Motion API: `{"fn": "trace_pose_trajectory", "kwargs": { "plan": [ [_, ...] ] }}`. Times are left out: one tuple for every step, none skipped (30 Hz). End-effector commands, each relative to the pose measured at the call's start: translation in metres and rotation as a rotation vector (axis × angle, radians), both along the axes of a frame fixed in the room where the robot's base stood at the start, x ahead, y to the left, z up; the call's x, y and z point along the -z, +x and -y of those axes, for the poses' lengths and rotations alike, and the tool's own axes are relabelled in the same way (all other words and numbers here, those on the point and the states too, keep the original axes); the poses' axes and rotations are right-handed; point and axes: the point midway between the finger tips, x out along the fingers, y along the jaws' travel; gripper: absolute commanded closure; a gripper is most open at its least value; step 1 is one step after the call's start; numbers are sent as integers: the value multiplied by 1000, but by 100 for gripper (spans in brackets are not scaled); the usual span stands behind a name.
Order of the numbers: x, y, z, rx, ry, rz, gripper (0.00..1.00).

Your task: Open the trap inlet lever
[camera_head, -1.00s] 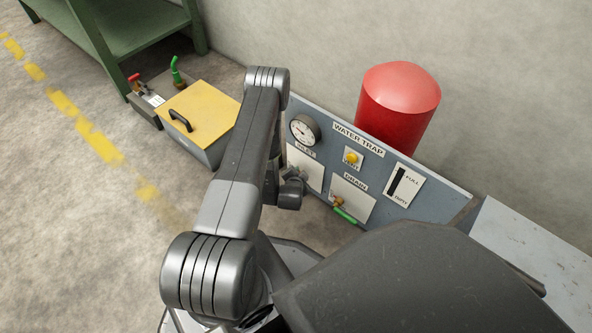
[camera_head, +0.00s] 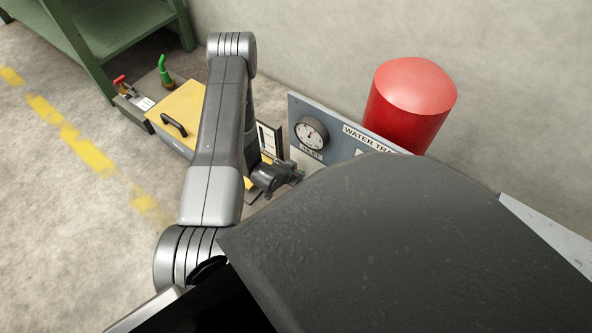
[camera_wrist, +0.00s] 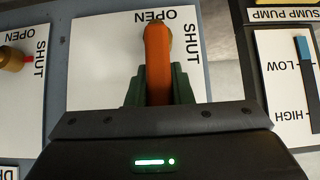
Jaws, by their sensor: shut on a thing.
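An orange-red lever (camera_wrist: 158,60) stands out from a white plate (camera_wrist: 95,70) in the wrist view. The plate is marked OPEN at the top and SHUT at the upper right. The lever runs from a brass-coloured pivot near the top down between the green fingers of my gripper (camera_wrist: 159,84). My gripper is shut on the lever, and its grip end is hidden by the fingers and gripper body. In the head view my gripper (camera_head: 292,174) is at the panel (camera_head: 338,146), just below the INLET label (camera_head: 309,153); the lever is hidden there.
A second valve (camera_wrist: 14,58) sits on a plate at left in the wrist view, and a blue slider (camera_wrist: 302,48) marked LOW and HIGH at right. A gauge (camera_head: 312,133), red cylinder (camera_head: 412,100) and yellow-lidded box (camera_head: 186,112) stand nearby.

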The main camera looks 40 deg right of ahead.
Motion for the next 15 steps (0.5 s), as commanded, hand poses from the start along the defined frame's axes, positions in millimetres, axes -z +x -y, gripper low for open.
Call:
{"fn": "trace_pose_trajectory", "kwargs": {
  "plan": [
    [1,1,0,-1,-2,-4,100],
    [1,1,0,-1,-3,-7,100],
    [1,1,0,-1,-4,-9,100],
    [1,1,0,-2,-4,-11,100],
    [1,1,0,-2,-5,-13,100],
    [1,1,0,-2,-5,-14,100],
    [1,1,0,-2,-5,-14,100],
    [1,1,0,-3,-5,-15,100],
    [1,1,0,-3,-5,-15,100],
    [1,1,0,-4,-5,-14,100],
    [1,1,0,-4,-5,-14,100],
    [1,1,0,-4,-5,-14,100],
    [1,1,0,-4,-5,-14,100],
    [1,1,0,-4,-5,-14,100],
    [1,1,0,-4,-5,-14,76]
  ]
}}
